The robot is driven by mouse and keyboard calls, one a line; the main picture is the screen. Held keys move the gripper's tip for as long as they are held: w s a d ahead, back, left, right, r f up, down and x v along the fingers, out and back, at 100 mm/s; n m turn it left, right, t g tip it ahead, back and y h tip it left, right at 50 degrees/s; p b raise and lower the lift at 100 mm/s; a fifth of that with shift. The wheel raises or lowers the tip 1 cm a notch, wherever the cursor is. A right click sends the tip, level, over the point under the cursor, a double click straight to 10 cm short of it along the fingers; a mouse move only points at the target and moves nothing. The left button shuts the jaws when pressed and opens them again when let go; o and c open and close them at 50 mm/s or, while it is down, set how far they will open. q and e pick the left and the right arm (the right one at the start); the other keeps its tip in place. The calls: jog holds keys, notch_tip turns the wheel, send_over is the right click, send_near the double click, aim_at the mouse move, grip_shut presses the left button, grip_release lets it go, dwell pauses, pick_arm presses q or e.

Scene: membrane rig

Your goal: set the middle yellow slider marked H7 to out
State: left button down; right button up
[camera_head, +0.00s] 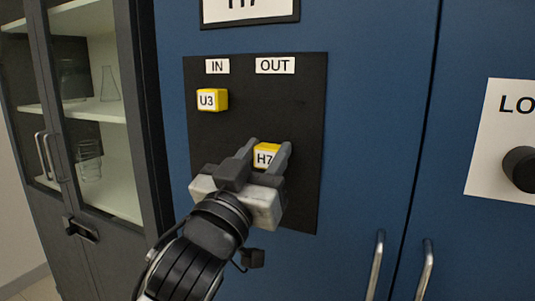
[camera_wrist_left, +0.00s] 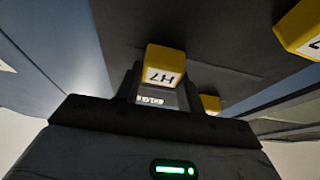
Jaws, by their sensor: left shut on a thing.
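The yellow slider marked H7 (camera_head: 265,155) sits on the black panel (camera_head: 305,120), in the column below the OUT label (camera_head: 275,65). My left gripper (camera_head: 267,147) is shut on it, with one grey finger at each side. In the left wrist view the H7 slider (camera_wrist_left: 164,66) appears upside down between the fingers (camera_wrist_left: 160,88), roughly in line with the OUT label (camera_wrist_left: 150,100). My right gripper is not in view.
The yellow slider U3 (camera_head: 212,100) sits higher, below the IN label (camera_head: 217,66). Another yellow slider (camera_wrist_left: 300,32) shows at the wrist view's upper right. Cabinet handles (camera_head: 375,265) are lower right, a black knob (camera_head: 521,168) far right, and a glass-door cabinet (camera_head: 135,130) left.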

pick_arm(q)
jog(key=c, duration=0.9)
grip_release()
jog(key=shift+s+d, duration=0.1)
jog(key=shift+d, duration=0.1)
jog(key=shift+p+v, duration=3.5)
jog(key=shift+v, duration=4.45)
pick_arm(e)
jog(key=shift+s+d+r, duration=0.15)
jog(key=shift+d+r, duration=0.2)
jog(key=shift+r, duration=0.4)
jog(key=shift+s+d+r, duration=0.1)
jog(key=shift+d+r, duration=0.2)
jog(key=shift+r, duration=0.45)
